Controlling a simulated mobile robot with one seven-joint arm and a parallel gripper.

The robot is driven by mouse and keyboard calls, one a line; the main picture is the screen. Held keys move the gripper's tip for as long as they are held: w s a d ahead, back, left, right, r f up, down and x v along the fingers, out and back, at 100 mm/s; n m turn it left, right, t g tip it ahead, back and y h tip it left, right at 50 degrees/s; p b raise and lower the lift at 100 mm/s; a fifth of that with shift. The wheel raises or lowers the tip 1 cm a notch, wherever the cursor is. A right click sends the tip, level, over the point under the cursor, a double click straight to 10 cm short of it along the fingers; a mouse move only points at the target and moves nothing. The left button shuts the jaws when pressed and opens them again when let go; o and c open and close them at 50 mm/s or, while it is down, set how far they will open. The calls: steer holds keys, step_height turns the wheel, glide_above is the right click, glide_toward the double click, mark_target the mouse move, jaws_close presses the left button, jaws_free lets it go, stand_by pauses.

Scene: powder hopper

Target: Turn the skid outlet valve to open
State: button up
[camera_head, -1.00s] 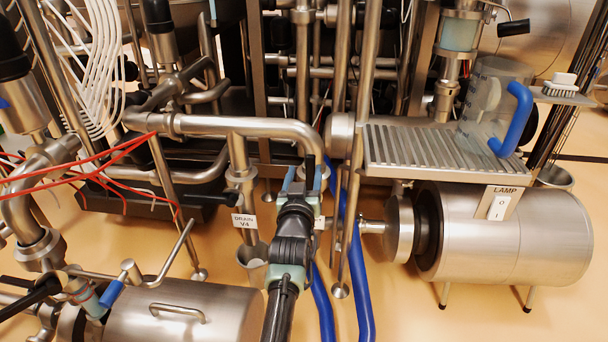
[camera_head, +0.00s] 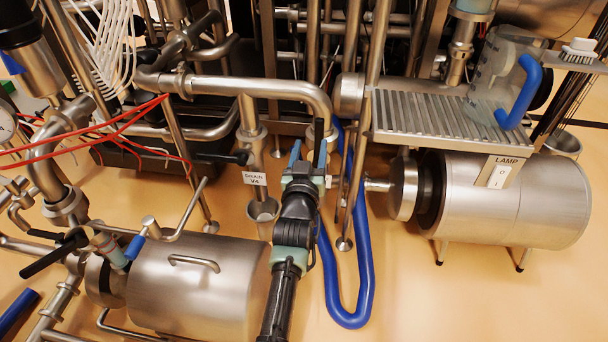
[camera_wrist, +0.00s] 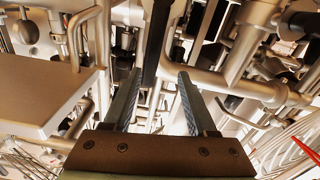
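My gripper (camera_head: 308,150) is in the middle of the head view, below the bend of a steel pipe. Its two blue-grey fingers stand apart and nothing is held. A black upright bar, which looks like a valve handle (camera_head: 319,138), is at the fingertips under the pipe's end. In the wrist view a black bar (camera_wrist: 156,35) shows between and beyond the open fingers (camera_wrist: 159,76); no contact is visible. I cannot read any tag naming the skid outlet valve. My gripper hides the lower part of this fitting.
A DRAIN V4 tag (camera_head: 255,178) hangs left of my gripper, above a steel cup (camera_head: 262,215). A blue hose (camera_head: 361,270) loops at the right. Steel cylinders (camera_head: 200,285) flank the area, the right one (camera_head: 530,205) with a LAMP switch. Red cables (camera_head: 125,120) cross the left.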

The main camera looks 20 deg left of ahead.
steer(key=p+v, duration=0.9)
steer(key=v, duration=0.1)
steer(key=shift+s, duration=0.25)
stand_by(0.5)
steer(key=shift+d+r, duration=0.1)
steer(key=shift+d, duration=0.05)
stand_by(0.3)
steer(key=p+v, duration=1.2)
steer(key=v, duration=0.1)
steer(key=shift+w, duration=0.1)
stand_by(0.6)
